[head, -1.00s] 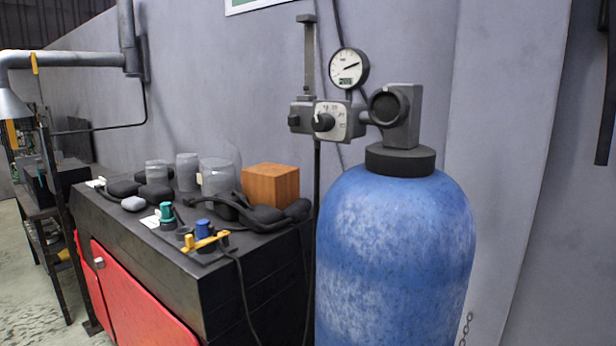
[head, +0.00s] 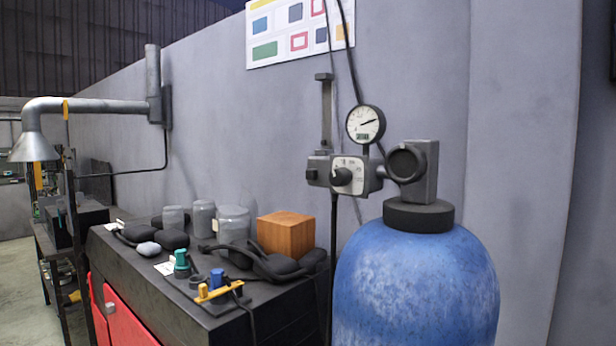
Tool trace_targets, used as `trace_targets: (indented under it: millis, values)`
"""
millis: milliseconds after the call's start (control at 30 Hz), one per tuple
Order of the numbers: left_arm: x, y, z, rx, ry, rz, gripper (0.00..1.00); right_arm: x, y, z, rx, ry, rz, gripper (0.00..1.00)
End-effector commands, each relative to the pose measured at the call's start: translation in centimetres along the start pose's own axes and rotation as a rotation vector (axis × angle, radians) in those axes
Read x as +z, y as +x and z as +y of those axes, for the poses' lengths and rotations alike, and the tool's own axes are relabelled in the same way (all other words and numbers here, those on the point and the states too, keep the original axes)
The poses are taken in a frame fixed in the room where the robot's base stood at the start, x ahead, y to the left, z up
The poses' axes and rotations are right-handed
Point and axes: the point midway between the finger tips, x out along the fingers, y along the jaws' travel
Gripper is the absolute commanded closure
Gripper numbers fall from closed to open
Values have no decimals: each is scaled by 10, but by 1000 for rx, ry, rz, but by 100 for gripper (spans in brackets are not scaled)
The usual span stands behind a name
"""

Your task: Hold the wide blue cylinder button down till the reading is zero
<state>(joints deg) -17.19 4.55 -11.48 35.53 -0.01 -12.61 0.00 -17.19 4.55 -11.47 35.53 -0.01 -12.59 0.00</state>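A small blue cylinder button (head: 217,278) stands near the front right corner of the black cabinet top, just behind a yellow bar (head: 218,291). A teal cylinder (head: 181,260) stands to its left and a little farther back. A round dial gauge (head: 366,124) with a small digital window (head: 363,137) is mounted above the regulator at the blue tank. Its needle points to the upper right; the digits are too small to read surely. Neither of my grippers shows in the head view.
The black cabinet (head: 255,325) also holds a wooden block (head: 286,236), clear jars (head: 233,224) and dark headsets or goggles (head: 276,266). A large blue tank (head: 415,285) with a regulator (head: 347,175) stands at its right. A duct arm (head: 95,106) hangs at the left.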

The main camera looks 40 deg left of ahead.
Motion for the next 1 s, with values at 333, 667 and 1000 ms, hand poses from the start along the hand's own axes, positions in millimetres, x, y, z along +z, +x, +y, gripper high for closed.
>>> trace_targets:
  millis: [333,667,1000]
  values:
    - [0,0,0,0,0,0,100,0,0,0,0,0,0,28]
    - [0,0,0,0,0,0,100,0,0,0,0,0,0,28]
    - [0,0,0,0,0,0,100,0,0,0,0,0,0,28]
